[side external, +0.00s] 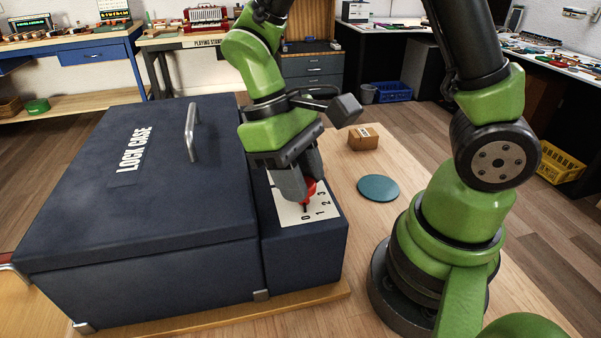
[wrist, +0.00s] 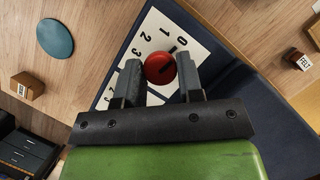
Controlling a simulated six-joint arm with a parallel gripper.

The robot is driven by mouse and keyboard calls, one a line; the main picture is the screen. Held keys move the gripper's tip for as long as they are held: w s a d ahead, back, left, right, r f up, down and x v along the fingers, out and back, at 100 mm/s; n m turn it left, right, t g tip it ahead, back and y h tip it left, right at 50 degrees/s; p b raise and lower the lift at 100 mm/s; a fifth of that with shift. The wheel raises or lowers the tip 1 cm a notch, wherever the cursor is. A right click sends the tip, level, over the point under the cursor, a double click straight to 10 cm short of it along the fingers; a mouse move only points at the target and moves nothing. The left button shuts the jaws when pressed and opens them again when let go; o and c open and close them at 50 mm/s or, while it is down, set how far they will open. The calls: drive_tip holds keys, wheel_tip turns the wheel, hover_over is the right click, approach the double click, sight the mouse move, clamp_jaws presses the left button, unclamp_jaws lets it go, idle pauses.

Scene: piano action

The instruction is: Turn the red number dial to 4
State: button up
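The red number dial (wrist: 160,68) is a round knob with a dark pointer line, on a white plate (wrist: 128,48) with printed numbers. In the wrist view the pointer faces the 0. The side external view also shows the dial (side external: 308,187), partly hidden by a finger, with 0, 1, 2 and 3 readable in front of it. The 4 is not clearly visible. My gripper (side external: 300,178) points down at the dial with one finger on each side. In the wrist view my gripper (wrist: 159,78) has both fingers against the dial's sides.
The dark blue lock case (side external: 80,200) with a metal handle (side external: 191,132) stands left of the dial's box. A teal disc (side external: 378,188) and a small cardboard box (side external: 363,138) lie on the wooden table to the right. A small FELT box (wrist: 297,59) shows beyond the case.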

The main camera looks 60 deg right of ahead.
drive_tip(key=shift+n, duration=0.4)
drive_tip(key=n+h, duration=0.1)
drive_tip(key=n, duration=0.1)
drive_tip(key=n+h, duration=0.1)
drive_tip(key=n, duration=0.2)
drive_tip(key=shift+a+t, duration=0.2)
drive_tip(key=shift+t, duration=0.1)
drive_tip(key=n+t+h, duration=0.1)
drive_tip(key=n, duration=0.3)
drive_tip(key=shift+s, duration=0.1)
drive_tip(key=n+t+h, duration=0.1)
drive_tip(key=n, duration=0.2)
drive_tip(key=shift+a+n, duration=0.1)
drive_tip(key=shift+n, duration=0.3)
drive_tip(key=n+t, duration=0.1)
drive_tip(key=n, duration=0.2)
drive_tip(key=shift+s+n+h, duration=0.15)
drive_tip(key=shift+n+h, duration=0.15)
drive_tip(key=n+t, duration=0.2)
drive_tip(key=n, duration=0.1)
drive_tip(key=shift+s+n, duration=0.1)
drive_tip(key=shift+n, duration=0.2)
drive_tip(key=n+t, duration=0.1)
drive_tip(key=n, duration=0.2)
drive_tip(key=n+t+y, duration=0.1)
drive_tip(key=n, duration=0.2)
drive_tip(key=shift+s, duration=0.1)
